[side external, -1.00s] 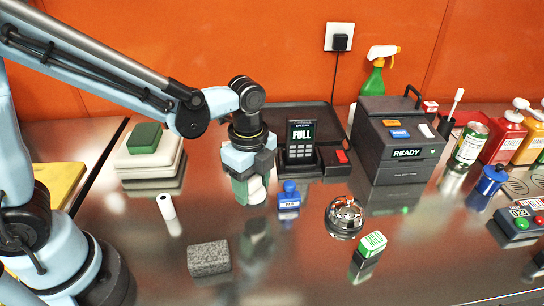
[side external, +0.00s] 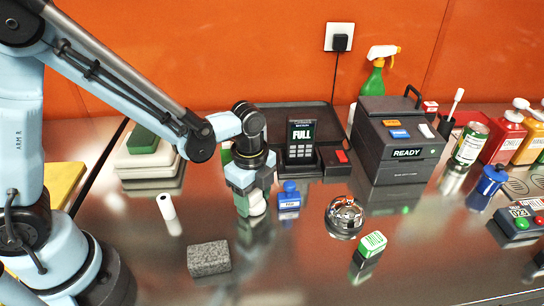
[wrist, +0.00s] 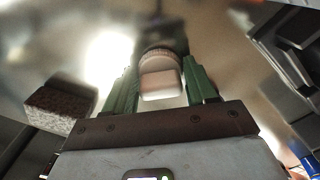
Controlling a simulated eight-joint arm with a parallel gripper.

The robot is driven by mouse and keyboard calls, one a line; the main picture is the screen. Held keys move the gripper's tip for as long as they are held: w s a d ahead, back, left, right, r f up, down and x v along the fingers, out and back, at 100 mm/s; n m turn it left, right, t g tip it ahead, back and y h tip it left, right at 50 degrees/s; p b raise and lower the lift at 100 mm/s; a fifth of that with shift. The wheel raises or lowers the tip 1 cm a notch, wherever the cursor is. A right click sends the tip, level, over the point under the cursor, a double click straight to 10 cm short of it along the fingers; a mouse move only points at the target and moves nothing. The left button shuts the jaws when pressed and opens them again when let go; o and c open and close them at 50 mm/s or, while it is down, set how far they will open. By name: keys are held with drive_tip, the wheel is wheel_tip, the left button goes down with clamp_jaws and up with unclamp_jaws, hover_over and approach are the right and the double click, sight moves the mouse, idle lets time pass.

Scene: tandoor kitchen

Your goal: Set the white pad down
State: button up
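My gripper (side external: 249,206) has green fingers and points down over the steel counter, left of the blue stamp. It is shut on the white pad (side external: 257,202), which is partly hidden by the fingers. In the wrist view the white pad (wrist: 159,84) sits between the two green fingers (wrist: 162,90), with a rounded, ridged part at its far side. The pad is low, close to the counter; I cannot tell whether it touches.
A blue stamp (side external: 289,197) stands close on the right. A grey speckled block (side external: 208,258), a small white cylinder (side external: 166,207), a metal bell (side external: 344,214) and a green-and-white block (side external: 372,244) lie around. A black tray with a card terminal (side external: 300,138) is behind. The front middle counter is clear.

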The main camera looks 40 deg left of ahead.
sight(253, 193)
drive_tip(key=o, duration=0.4)
drive_tip(key=shift+c, duration=0.2)
wheel_tip(253, 193, up, 12)
drive_tip(key=f, duration=0.1)
drive_tip(key=s+a+r+n+t, duration=0.1)
drive_tip(key=s+a+n+t, duration=0.1)
drive_tip(key=n, duration=0.7)
drive_tip(key=s+a+r+n+t, duration=0.1)
drive_tip(key=s+a+n+t, duration=0.2)
drive_tip(key=a+n+t, duration=0.2)
drive_tip(key=a+n, duration=0.2)
drive_tip(key=n, duration=0.2)
drive_tip(key=shift+s+a+r, duration=0.15)
drive_tip(key=shift+a+r, duration=0.05)
drive_tip(key=shift+r, duration=0.05)
